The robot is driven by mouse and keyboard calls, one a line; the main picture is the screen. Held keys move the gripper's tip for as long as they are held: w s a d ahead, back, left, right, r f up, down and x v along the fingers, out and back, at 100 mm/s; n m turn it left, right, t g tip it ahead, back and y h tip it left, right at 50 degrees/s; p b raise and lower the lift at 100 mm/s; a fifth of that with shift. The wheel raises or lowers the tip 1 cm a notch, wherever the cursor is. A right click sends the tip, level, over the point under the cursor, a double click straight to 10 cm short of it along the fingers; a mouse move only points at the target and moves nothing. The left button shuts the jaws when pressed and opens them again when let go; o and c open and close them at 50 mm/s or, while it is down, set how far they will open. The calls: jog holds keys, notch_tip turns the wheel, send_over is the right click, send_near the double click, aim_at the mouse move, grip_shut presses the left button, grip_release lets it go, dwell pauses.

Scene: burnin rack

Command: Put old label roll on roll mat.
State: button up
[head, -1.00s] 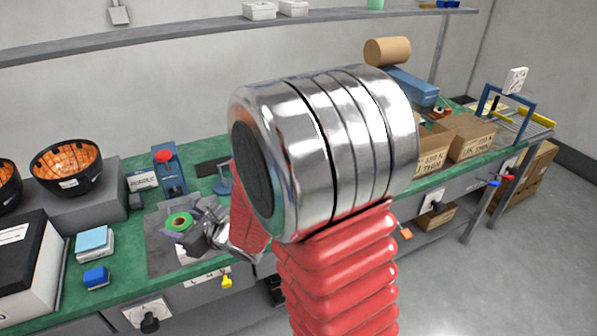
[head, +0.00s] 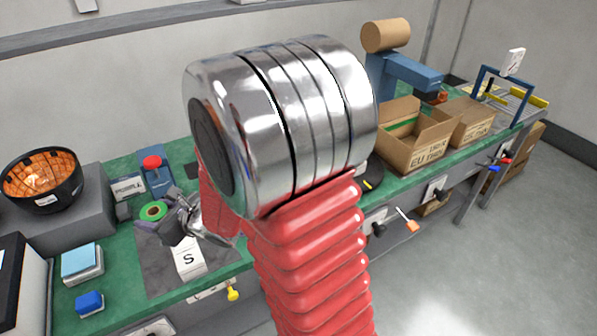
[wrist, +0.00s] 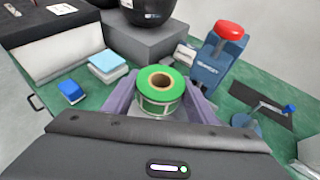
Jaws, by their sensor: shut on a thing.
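The old label roll, a green-edged roll with a brown core (wrist: 158,88), sits between the grey-purple fingers of my gripper (wrist: 160,100). My gripper is shut on it. In the head view the roll (head: 152,211) is in my gripper (head: 163,219) and appears raised over the bench. A grey mat (head: 155,262) lies below it on the green bench, partly hidden by my gripper. A smaller dark mat (wrist: 262,104) lies at the right of the wrist view; I cannot tell which is the roll mat.
A white box marked S (head: 189,260) stands on the grey mat. A blue device with a red knob (wrist: 219,56) stands behind the roll. A light-blue-topped block (head: 82,263) and a blue block (head: 89,302) are at left.

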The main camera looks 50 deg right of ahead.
jog(key=shift+d, duration=0.2)
jog(key=s+d+r+m+h, duration=0.2)
jog(key=d, duration=1.7)
jog(key=s+d+r+m+h, duration=0.2)
jog(key=s+d+h, duration=0.1)
jog(key=d, duration=1.7)
jog(key=shift+s+r+m+t, duration=0.15)
jog(key=shift+s+m+t, duration=0.05)
jog(key=shift+m+t, duration=0.1)
notch_tip(320, 180, down, 14)
jog(key=shift+f, duration=0.1)
jog(key=shift+f, duration=1.9)
